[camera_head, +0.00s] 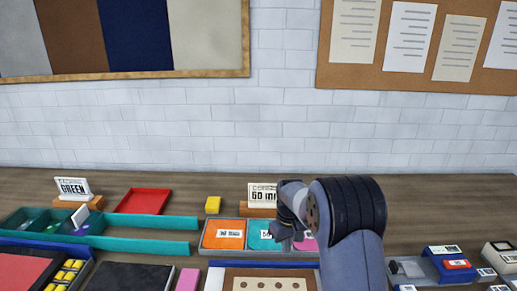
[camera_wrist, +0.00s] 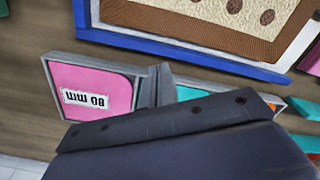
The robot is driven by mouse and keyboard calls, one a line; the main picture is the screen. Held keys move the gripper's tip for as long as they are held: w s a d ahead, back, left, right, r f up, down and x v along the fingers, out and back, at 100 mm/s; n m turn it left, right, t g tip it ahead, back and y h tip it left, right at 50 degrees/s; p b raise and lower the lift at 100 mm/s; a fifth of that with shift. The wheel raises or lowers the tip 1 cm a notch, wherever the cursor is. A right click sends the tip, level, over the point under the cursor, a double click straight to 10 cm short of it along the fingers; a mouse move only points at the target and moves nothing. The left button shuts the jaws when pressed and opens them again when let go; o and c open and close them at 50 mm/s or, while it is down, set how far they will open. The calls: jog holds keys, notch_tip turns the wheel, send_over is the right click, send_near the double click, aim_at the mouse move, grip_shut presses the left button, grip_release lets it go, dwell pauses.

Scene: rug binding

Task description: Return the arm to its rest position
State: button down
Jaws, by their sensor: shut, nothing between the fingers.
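My arm reaches over the right part of the labelled tray in the head view, its thick grey link in front of the wall and table. My gripper (camera_head: 283,236) is small and partly hidden by the arm there, low over the teal compartment. In the wrist view my gripper (camera_wrist: 158,84) shows as dark fingers close together, shut and empty, over the tray between the pink section (camera_wrist: 92,91) marked 80 mm and the teal one. Whether the fingers touch the tray cannot be told.
The sectioned tray (camera_head: 203,249) has an orange section (camera_head: 222,233) at left. A framed rug sample (camera_head: 262,284) lies in front of it. Bare table shows at the back right.

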notch_tip(320, 180, down, 5)
jog(key=shift+r+b, duration=0.1)
jog(key=shift+b, duration=1.1)
jog(key=shift+r, duration=0.15)
